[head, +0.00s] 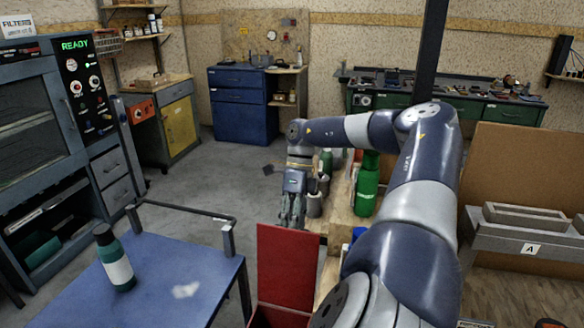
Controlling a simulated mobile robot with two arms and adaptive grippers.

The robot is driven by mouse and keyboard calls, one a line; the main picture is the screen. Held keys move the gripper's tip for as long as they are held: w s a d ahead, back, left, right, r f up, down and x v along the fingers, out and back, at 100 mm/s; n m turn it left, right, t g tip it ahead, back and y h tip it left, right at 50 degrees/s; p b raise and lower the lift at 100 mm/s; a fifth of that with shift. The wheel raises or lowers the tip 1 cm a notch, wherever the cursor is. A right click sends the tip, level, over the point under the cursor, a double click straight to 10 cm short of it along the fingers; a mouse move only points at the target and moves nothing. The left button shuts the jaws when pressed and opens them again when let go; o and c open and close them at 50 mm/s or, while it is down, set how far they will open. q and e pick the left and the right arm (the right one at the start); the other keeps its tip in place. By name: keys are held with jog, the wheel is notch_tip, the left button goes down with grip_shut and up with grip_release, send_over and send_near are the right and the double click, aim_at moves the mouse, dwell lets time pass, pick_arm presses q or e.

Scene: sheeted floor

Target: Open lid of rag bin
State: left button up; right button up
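The red rag bin (272,320) is at the bottom centre, cut off by the picture's lower edge. Its red lid (287,268) stands up as a flat, upright panel, with the dark inside of the bin just showing below it. My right gripper (292,222) points down at the lid's top edge, seemingly just behind it. Its fingers look close together, but their gap is too small to judge. I cannot tell whether they touch the lid. My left gripper is not in view.
A blue table (150,275) with a raised rail and a green bottle (115,262) stands left of the bin. Right of the bin, a wooden bench (340,220) holds a green bottle (366,185) and grey containers. Grey floor (215,180) is free behind the blue table.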

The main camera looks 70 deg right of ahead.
jog(key=shift+f, duration=0.2)
jog(key=shift+d+r, duration=0.2)
jog(key=v, duration=1.2)
jog(key=shift+a, duration=0.2)
